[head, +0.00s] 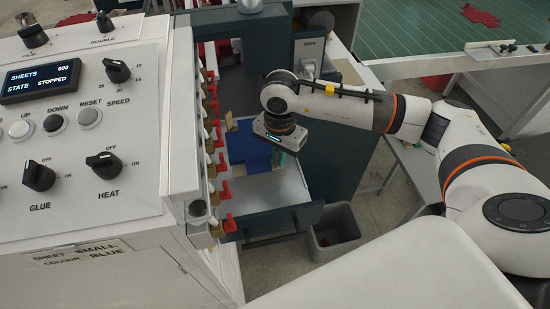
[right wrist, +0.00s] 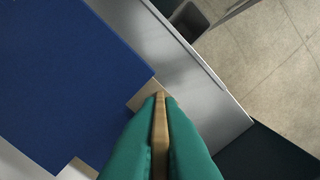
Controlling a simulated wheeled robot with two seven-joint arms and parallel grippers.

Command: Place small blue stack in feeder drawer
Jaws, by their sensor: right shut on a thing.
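The small blue stack (head: 250,148) lies flat in the open feeder drawer (head: 265,197), partly hidden by my right gripper. In the right wrist view the blue stack (right wrist: 70,75) fills the left side, next to the bare light drawer floor (right wrist: 185,65). My right gripper (head: 279,158) is low over the drawer, at the right side of the stack. Its teal fingers (right wrist: 160,100) are shut on a thin tan wooden strip (right wrist: 160,135). The fingers stand beside the stack, not around it. My left gripper is not in view.
Red clips (head: 225,190) line the machine's edge left of the drawer. The control panel (head: 75,120) reads STOPPED, and a label below names small blue sheets. A grey bin (head: 335,232) stands on the floor at the drawer's front right. A green table (head: 440,35) is at the back right.

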